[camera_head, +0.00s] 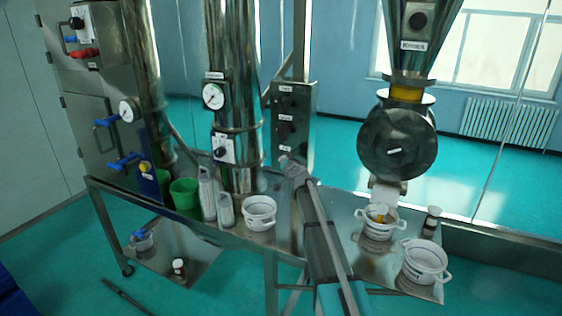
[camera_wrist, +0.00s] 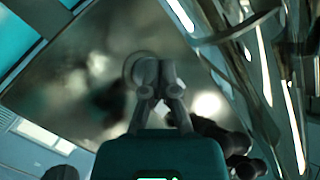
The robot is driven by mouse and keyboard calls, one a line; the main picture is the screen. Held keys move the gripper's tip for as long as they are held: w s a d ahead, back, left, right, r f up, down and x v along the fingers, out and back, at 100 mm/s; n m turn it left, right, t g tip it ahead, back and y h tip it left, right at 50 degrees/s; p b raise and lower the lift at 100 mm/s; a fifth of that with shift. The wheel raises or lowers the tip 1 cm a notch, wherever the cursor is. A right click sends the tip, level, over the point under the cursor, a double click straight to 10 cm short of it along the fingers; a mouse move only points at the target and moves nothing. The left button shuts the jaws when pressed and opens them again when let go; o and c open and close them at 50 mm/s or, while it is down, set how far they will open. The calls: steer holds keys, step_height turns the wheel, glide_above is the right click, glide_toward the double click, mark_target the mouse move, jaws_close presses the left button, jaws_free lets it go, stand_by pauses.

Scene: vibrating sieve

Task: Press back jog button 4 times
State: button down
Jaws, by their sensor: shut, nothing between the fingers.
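A grey control box (camera_head: 303,128) with dark knobs or buttons and small white labels stands on a post at the middle of the head view. The labels are too small to read, so I cannot tell which control is the back jog button. My gripper (camera_head: 285,161) is shut and empty at the box's lower end, in front of its lowest label. It hides whatever is below that label. I cannot tell whether it touches the box. In the wrist view my gripper (camera_wrist: 157,68) shows its fingers together over a blurred steel surface.
The steel table (camera_head: 335,205) holds white pots, including one (camera_head: 259,213) left of my arm and one (camera_head: 425,262) at right. White bottles (camera_head: 208,195) and a green cup (camera_head: 185,193) stand further left. A round steel valve (camera_head: 398,140) hangs at right.

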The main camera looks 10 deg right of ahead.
steer(key=shift+w+d, duration=0.1)
stand_by(0.6)
steer(key=shift+s+a, duration=0.55)
steer(key=shift+s, duration=0.2)
steer(key=shift+s+a, duration=0.75)
steer(key=shift+s, duration=0.3)
steer(key=shift+s+a, duration=0.7)
steer(key=shift+s, duration=0.3)
